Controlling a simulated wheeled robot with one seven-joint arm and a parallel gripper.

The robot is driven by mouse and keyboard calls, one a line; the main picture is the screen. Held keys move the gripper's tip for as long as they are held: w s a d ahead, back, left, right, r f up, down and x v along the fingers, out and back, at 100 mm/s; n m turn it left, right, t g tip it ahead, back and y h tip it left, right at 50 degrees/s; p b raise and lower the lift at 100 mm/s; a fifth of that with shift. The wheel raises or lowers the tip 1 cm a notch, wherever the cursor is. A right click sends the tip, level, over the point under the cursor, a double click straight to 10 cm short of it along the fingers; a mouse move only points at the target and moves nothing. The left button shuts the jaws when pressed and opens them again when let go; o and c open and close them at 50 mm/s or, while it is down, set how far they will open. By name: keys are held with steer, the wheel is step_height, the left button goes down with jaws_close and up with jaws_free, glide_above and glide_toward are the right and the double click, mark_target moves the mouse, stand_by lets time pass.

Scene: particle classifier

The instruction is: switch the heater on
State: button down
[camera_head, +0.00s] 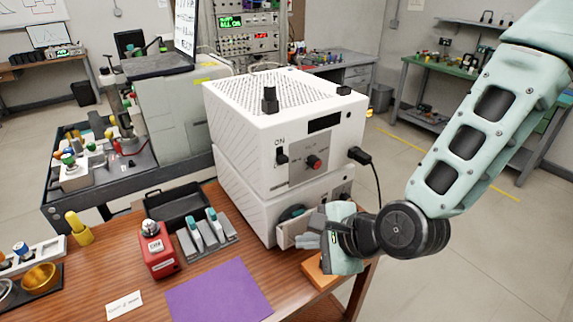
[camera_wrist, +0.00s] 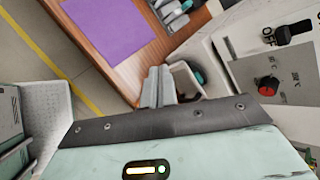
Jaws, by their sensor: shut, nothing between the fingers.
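The heater is probably the white box (camera_head: 300,135) with a perforated top, stacked on a second white box. I cannot tell which way the switch is set. My gripper (camera_head: 310,238) is shut and empty, low at the front of the lower box, below and apart from the switch. Its fingers also show in the wrist view (camera_wrist: 158,88).
A small open drawer (camera_head: 290,236) sticks out of the lower box (camera_head: 240,190), close beside my fingers. A black plug with a cable (camera_head: 361,156) sits on the right of the upper box. A purple mat (camera_head: 220,292) and red device (camera_head: 158,258) occupy the wooden table.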

mark_target(280, 169)
steer(key=w+d+r+m+t+p, duration=0.1)
steer(key=w+r+m+t, duration=0.3)
steer(key=m, duration=1)
steer(key=w+d+t, duration=0.1)
steer(key=w+t, duration=0.1)
steer(key=w, duration=0.2)
steer(key=shift+m, duration=0.3)
steer(key=p+x, duration=0.3)
steer(key=x, duration=0.6)
steer(key=shift+w+a+r, duration=0.1)
steer(key=shift+a+r, duration=0.05)
steer(key=shift+a, duration=0.1)
step_height(280, 169, up, 3)
steer(key=shift+w+a+p, duration=0.15)
steer(key=shift+w+p, duration=0.05)
steer(key=shift+p, duration=0.9)
steer(key=shift+r, duration=0.3)
